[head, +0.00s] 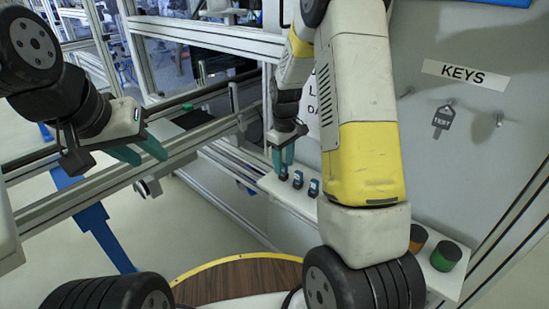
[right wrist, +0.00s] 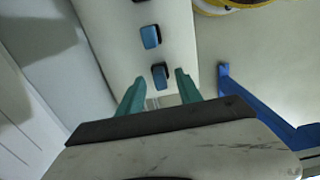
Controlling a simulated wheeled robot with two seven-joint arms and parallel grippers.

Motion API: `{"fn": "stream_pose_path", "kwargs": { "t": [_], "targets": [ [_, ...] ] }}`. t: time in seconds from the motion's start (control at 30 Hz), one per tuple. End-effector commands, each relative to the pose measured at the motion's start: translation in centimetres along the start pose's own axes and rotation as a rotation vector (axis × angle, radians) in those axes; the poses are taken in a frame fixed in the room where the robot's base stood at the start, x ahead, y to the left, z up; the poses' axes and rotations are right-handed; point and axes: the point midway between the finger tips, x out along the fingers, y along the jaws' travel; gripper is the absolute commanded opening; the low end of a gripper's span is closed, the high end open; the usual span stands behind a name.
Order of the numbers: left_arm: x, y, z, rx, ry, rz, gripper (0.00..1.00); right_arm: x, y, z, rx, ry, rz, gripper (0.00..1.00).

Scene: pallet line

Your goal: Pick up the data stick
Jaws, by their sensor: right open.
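Several small blue data sticks with dark ends are in a row on a narrow white shelf (head: 291,197). In the head view they are the near stick (head: 313,187), the middle stick (head: 298,179) and the far stick (head: 283,173). My right gripper (head: 283,162) is open and points down at the far stick. In the right wrist view, one stick (right wrist: 160,75) shows between the open fingertips, with no visible grip on it. Another stick (right wrist: 150,37) lies beyond it. My left gripper (head: 140,153) is open and empty, away from the shelf.
A wall panel above the shelf has a KEYS label (head: 466,74) and a hanging TEST key tag (head: 441,121). An orange cylinder (head: 418,238) and a green cylinder (head: 446,256) stand at the near shelf end. A round wooden surface (head: 240,281) lies below. Metal rails are at left.

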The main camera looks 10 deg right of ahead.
Motion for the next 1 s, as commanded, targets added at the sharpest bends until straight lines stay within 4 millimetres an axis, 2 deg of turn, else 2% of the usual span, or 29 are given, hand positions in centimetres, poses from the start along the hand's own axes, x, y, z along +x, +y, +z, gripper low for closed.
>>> {"fn": "stream_pose_path", "kwargs": {
  "t": [0.13,0.37,0.6,1.0],
  "targets": [
    [0.00,0.00,0.00,0.000,0.000,0.000,0.36,1.43,-0.03,0.00,0.001,0.000,-0.001,0.42],
    [0.00,0.00,-0.01,0.000,0.000,0.000,0.36,1.54,-0.01,-0.01,0.001,0.001,0.000,0.42],
    [0.00,0.00,-0.01,0.000,0.000,0.000,0.36,1.52,-0.01,-0.02,0.001,0.001,0.000,0.00],
    [0.00,0.00,-0.01,0.000,0.000,0.000,0.36,1.29,0.00,-0.04,0.000,0.002,0.001,0.00]
  ]
}}
